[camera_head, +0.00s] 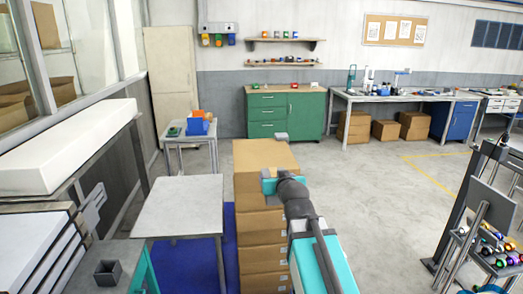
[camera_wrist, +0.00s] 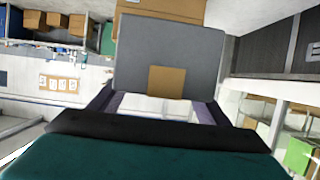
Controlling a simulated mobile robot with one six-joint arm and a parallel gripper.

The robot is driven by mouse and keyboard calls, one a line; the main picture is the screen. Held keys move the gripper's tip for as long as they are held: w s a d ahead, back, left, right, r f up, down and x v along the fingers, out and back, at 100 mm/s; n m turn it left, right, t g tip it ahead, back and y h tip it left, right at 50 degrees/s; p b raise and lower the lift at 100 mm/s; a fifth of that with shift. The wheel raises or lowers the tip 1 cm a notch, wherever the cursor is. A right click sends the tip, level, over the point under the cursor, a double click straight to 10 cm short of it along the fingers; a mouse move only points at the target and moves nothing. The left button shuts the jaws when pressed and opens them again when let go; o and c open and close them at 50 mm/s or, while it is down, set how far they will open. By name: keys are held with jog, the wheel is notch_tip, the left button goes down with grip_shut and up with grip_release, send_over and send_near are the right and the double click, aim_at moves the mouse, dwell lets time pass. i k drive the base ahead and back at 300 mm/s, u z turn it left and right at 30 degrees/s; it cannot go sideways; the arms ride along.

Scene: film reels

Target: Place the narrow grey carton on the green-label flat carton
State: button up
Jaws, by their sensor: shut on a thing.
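My gripper (camera_wrist: 160,103) is shut on a grey carton with a square brown patch (camera_wrist: 172,50), which fills the upper middle of the wrist view between the two fingers. I cannot pick out a green-label flat carton in either view.
The tall stack of brown cartons stands beside a grey table (camera_head: 180,205) with a bare top. A small table with a blue bin (camera_head: 198,127) and a green cabinet (camera_head: 286,113) stand behind. Open floor (camera_head: 385,190) lies to the right, with a dark post rack (camera_head: 470,205) beyond.

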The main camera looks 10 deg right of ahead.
aim_at(264, 158)
jog(key=u, duration=0.1)
jog(key=i, duration=0.7)
jog(key=u, duration=1.7)
